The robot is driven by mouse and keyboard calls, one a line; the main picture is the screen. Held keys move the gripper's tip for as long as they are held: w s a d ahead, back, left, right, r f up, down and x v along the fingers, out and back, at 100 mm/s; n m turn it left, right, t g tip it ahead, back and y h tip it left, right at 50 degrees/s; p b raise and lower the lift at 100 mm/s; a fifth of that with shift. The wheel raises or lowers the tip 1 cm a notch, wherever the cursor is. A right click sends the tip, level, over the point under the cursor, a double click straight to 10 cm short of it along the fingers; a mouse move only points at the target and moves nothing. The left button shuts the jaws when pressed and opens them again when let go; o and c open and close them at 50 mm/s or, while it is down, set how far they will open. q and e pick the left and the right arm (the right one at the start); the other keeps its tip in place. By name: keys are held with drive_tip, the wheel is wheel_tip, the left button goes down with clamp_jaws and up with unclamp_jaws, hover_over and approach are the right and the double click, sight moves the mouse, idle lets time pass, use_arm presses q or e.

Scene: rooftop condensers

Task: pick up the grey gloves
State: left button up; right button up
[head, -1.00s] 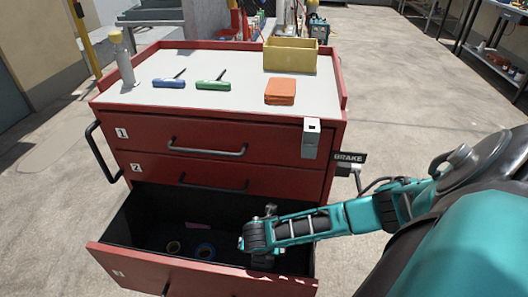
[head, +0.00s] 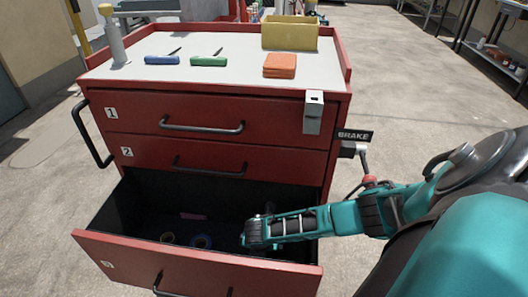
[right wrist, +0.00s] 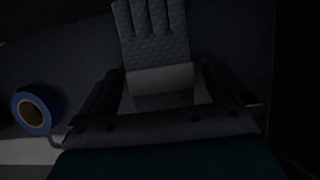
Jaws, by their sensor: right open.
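The grey gloves (right wrist: 152,35) lie in the dark bottom drawer, fingers pointing to the top of the right wrist view, with a paler band (right wrist: 160,78) at the cuff. My right gripper (right wrist: 160,85) is open, one finger on each side of the cuff, with nothing clamped. Whether it touches the gloves I cannot tell. In the head view my right arm reaches into the open drawer (head: 200,258), and its wrist hides the gloves. My left gripper is not in view.
The drawer's walls surround my gripper.

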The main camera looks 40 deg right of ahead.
drive_tip(key=c, duration=1.1)
